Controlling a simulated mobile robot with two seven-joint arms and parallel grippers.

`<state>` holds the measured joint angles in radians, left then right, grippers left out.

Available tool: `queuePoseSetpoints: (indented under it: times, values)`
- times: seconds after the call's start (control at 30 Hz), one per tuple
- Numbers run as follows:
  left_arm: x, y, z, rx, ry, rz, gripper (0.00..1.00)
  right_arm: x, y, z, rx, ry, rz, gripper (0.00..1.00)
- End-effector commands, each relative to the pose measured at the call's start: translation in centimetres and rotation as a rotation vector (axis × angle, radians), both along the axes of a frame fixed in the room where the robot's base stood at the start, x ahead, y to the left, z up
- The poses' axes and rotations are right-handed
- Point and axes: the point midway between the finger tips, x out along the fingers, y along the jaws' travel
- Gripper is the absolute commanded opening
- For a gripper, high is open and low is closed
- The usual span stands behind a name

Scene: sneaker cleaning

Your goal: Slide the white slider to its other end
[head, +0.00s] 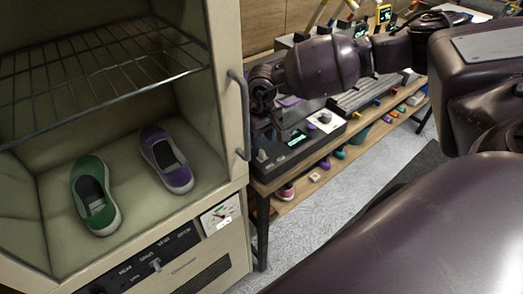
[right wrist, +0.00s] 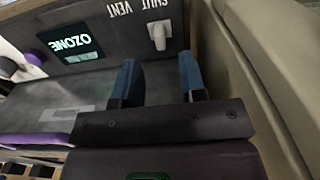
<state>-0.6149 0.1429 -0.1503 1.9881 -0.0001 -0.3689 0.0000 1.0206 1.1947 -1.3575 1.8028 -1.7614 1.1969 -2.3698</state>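The white slider (right wrist: 158,38) shows in the right wrist view as a pale knob on a dark panel, near the label SHUT; the label VENT lies to its left. In the head view a small pale knob (head: 262,155) on the front of the dark bench unit seems to be the same slider. My right gripper (right wrist: 160,82) has its two blue fingers apart with nothing between them, and the slider stands just beyond the gap. In the head view my right gripper (head: 264,105) is above the bench unit, partly behind the cabinet handle. My left gripper is out of view.
The dark bench unit (head: 285,165) has a lit OZONE screen (right wrist: 70,45). The open cabinet (head: 60,175), with green and purple shoes inside, stands close on the left. Its handle (head: 240,115) juts towards the gripper. Another pale slider knob (head: 155,265) sits on the cabinet's panel.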

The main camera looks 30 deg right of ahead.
Motion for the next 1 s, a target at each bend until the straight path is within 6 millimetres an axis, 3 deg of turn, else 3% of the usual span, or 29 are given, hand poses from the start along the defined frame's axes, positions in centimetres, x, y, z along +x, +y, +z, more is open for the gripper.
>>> queuePoseSetpoints:
  times: [0.2, 0.4, 0.8, 1.0]
  values:
    - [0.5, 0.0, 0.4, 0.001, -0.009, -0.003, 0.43, -0.1, 0.0, -3.6, 0.0, 0.002, -0.001, 0.38]
    - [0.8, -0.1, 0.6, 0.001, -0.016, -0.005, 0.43, 0.0, 0.0, -5.6, 0.0, 0.0, -0.001, 0.38]
    - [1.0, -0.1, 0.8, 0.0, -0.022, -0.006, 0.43, 0.0, 0.0, -6.2, 0.001, -0.001, -0.001, 0.38]
    - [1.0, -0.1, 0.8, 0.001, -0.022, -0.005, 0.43, 0.0, 0.0, -6.2, 0.001, 0.0, -0.001, 0.09]
